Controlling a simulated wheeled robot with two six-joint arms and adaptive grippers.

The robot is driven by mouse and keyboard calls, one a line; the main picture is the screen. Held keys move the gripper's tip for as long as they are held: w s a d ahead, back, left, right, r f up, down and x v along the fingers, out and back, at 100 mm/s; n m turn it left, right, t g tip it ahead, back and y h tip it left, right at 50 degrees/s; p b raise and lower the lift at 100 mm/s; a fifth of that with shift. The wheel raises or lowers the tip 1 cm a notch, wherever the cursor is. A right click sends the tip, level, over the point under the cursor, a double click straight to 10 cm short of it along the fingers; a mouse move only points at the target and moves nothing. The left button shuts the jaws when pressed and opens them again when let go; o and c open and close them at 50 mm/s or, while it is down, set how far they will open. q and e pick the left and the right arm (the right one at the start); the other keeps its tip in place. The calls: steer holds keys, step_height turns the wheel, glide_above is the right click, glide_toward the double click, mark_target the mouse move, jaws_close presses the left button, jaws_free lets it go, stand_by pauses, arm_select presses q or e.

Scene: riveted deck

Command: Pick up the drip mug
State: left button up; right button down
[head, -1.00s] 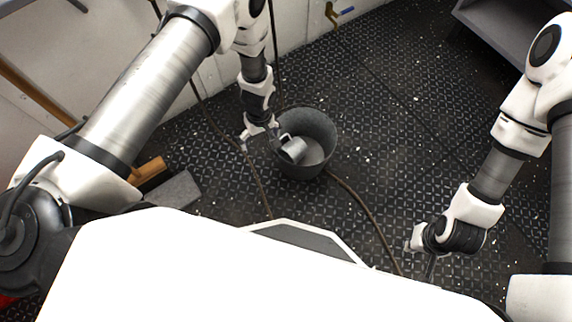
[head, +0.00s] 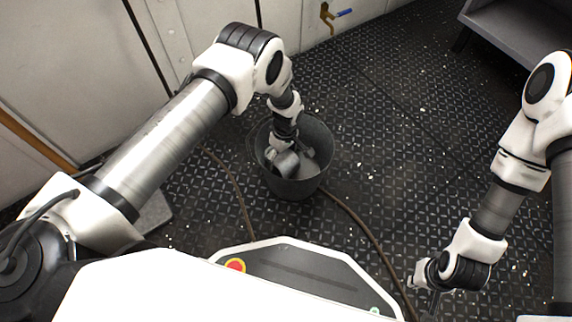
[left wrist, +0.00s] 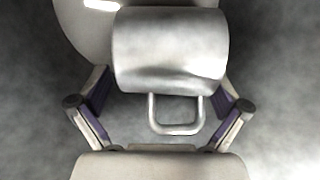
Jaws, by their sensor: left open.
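The drip mug is a grey metal mug (head: 286,163) lying on its side inside a dark grey bucket (head: 296,188) on the deck. In the left wrist view the mug (left wrist: 168,50) fills the upper middle, its square handle (left wrist: 177,130) pointing down towards my palm. My left gripper (left wrist: 160,100) is open, with one finger on each side of the handle and the mug's lower part. In the head view my left gripper (head: 284,153) is down inside the bucket at the mug, its fingertips partly hidden. My right gripper (head: 422,288) hangs low at the right, away from the bucket; its jaws are too small to read.
The bucket wall surrounds my left gripper. A brown hose (head: 350,212) runs along the deck past the bucket. A grey bench (head: 520,35) stands at the top right, and a wall with a brass tap (head: 327,15) is behind. The deck right of the bucket is clear.

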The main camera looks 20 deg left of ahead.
arm_select(q)
steer(key=shift+r, duration=0.25)
steer(key=c, duration=1.1)
